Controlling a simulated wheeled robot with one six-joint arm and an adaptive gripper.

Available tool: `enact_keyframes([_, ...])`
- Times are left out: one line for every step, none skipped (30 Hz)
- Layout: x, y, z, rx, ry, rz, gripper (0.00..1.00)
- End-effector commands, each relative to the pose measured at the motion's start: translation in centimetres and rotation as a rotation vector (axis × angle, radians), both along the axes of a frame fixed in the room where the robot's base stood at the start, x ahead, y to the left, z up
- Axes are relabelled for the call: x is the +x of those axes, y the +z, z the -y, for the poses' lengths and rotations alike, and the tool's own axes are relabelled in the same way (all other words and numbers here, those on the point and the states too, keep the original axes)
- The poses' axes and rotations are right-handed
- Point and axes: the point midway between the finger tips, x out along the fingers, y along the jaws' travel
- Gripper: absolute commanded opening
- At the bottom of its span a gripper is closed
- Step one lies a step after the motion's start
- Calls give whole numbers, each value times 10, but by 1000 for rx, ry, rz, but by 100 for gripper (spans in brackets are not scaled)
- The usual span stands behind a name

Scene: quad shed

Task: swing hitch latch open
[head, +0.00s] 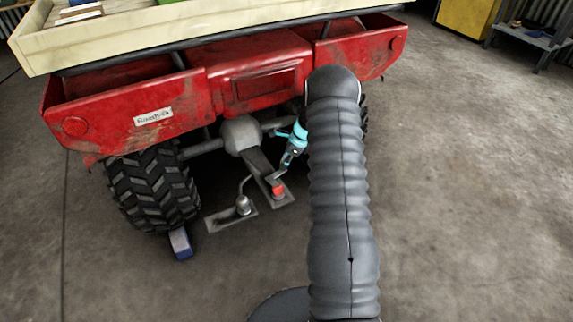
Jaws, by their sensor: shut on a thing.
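The hitch (265,180) is a grey drawbar under the rear of the red quad, with a plate carrying a grey ball (243,205). The hitch latch (278,190) shows a red end on the right-hand grey bar. My gripper (283,170), with teal parts above it, reaches down from the upper right to the latch, just above the red end. Its fingers are small and dark here, closed on the latch; the exact contact is hard to make out. My dark ribbed arm covers the area to the right of the gripper.
The red quad body (250,85) and a wooden cargo bed (180,30) overhang the hitch. A rear tyre (152,188) stands at left with a blue chock (180,243) by it. A yellow cabinet (467,18) is at upper right.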

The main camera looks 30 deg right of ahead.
Motion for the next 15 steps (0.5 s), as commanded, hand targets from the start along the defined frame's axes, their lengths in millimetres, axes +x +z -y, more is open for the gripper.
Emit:
enact_keyframes([3,-1,-1,0,28,1,0])
enact_keyframes([4,-1,-2,1,41,0,0])
enact_keyframes([5,-1,-2,0,54,1,0])
enact_keyframes([5,-1,-2,0,60,0,0])
enact_keyframes([5,-1,-2,0,64,0,0])
enact_keyframes([5,0,-2,0,66,-1,0])
enact_keyframes([5,0,-2,0,66,-1,0])
enact_keyframes([5,0,-2,1,65,-1,0])
enact_keyframes([5,0,-2,1,65,-1,0])
enact_keyframes([5,0,-2,1,65,-1,0])
enact_keyframes([5,0,-2,1,65,-1,0])
enact_keyframes([5,0,-2,0,64,0,0])
enact_keyframes([5,0,-2,0,64,0,30])
enact_keyframes([5,0,-2,0,64,0,38])
enact_keyframes([5,0,-2,0,64,0,48])
